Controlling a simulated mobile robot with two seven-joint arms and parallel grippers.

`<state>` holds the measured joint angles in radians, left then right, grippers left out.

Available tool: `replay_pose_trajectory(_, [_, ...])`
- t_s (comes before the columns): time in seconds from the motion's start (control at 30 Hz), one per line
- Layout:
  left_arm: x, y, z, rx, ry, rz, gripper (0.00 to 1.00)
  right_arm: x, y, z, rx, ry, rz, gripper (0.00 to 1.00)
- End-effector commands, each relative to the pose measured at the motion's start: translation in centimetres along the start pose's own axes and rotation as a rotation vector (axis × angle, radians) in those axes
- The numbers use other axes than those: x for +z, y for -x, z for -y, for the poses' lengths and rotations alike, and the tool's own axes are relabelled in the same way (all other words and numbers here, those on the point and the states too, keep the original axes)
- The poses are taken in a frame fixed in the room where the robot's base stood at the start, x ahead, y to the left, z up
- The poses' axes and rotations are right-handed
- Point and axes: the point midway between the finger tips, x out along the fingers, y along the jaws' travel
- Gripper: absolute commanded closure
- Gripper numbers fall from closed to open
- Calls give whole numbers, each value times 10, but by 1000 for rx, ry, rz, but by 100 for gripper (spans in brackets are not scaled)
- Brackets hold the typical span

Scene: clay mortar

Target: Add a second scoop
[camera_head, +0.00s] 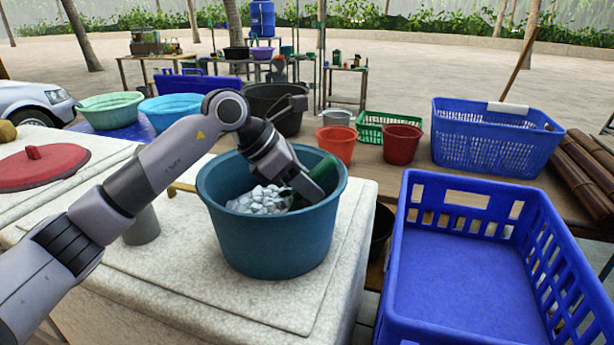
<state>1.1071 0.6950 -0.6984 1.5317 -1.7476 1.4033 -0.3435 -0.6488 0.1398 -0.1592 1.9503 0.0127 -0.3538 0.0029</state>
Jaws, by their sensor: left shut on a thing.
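A teal-blue tub (272,240) stands upright on the pale stone counter, with a heap of white-grey lumps (258,201) inside. My left gripper (306,187) reaches down into the tub from above, on its right side. It is shut on a dark green tool (324,171), which looks like a scoop. The tool leans inside the tub by the right wall. Its lower end is hidden by the gripper and lumps, so I cannot tell whether it carries any. My right gripper is out of view.
A grey cylinder (143,228) stands left of the tub, under my left arm. A red lid (38,168) lies farther left. An empty-looking blue crate (455,300) is at the right. Red buckets (402,145) and a blue basket (490,140) stand behind. The counter's front is clear.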

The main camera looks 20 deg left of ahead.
Motion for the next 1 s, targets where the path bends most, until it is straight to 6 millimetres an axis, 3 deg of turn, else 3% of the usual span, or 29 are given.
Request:
replay_pose_trajectory(0.5, [-48,33,0,-2,2,-11,98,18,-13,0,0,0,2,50])
replay_pose_trajectory(0.73, [-24,58,1,-5,0,-9,98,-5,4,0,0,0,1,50])
replay_pose_trajectory(1.0, [-6,79,0,-3,0,-8,98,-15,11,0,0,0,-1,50])
